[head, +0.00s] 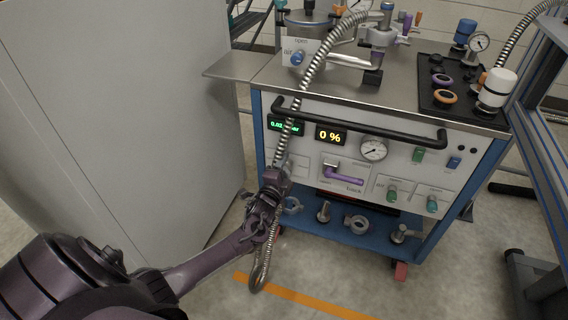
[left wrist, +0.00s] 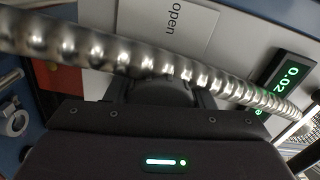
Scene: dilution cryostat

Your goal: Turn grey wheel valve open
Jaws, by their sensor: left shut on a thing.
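My left gripper (head: 276,181) is at the lower left of the cart's white front panel (head: 335,150). It is shut, and its fingertips and the grey wheel valve between them are hidden by the gripper body and the hose. In the left wrist view, a pale plate marked "open" (left wrist: 166,30) lies just beyond my gripper. A ribbed metal hose (head: 315,65) hangs across the panel and past my gripper; it also crosses the left wrist view (left wrist: 100,48) close to the camera. A yellow display (head: 330,136) reads 0 %. My right gripper is not in view.
A black handle bar (head: 360,121) runs along the panel's top. A purple lever (head: 344,175), a gauge (head: 373,149) and several small knobs sit to the right. A large grey cabinet (head: 130,110) stands close on the left. Metal fittings lie on the blue lower shelf (head: 340,233).

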